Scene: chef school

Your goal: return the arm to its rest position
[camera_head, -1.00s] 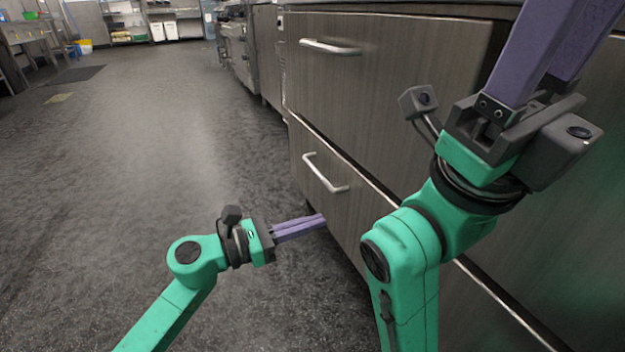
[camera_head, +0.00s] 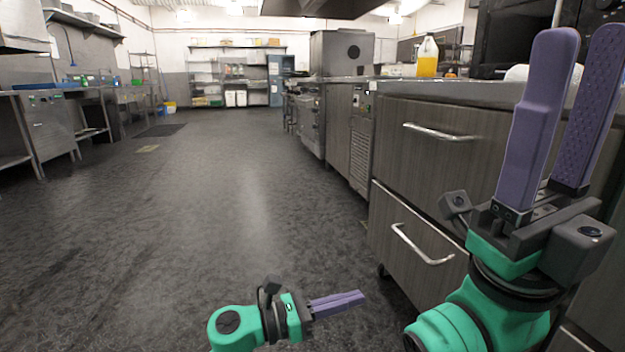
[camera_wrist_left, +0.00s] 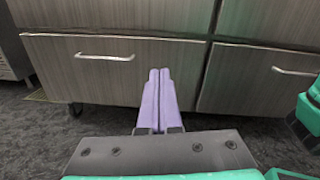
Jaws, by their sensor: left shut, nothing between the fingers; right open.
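My left gripper (camera_head: 362,296) is low over the dark floor in the head view, left of the drawer cabinet. Its purple fingers are shut together with nothing between them and point right. In the left wrist view the shut fingers (camera_wrist_left: 160,75) point at the lower drawer fronts. My right gripper (camera_head: 590,35) is raised at the right side of the head view. Its two purple fingers point up and stand apart, with nothing between them. Part of my right arm also shows at the right edge of the left wrist view.
The cabinet has an upper drawer handle (camera_head: 440,132) and a lower drawer handle (camera_head: 420,245); both drawers look shut. A bottle of yellow liquid (camera_head: 428,56) stands on the counter. The floor (camera_head: 200,220) to the left is open. A steel table (camera_head: 45,125) stands far left.

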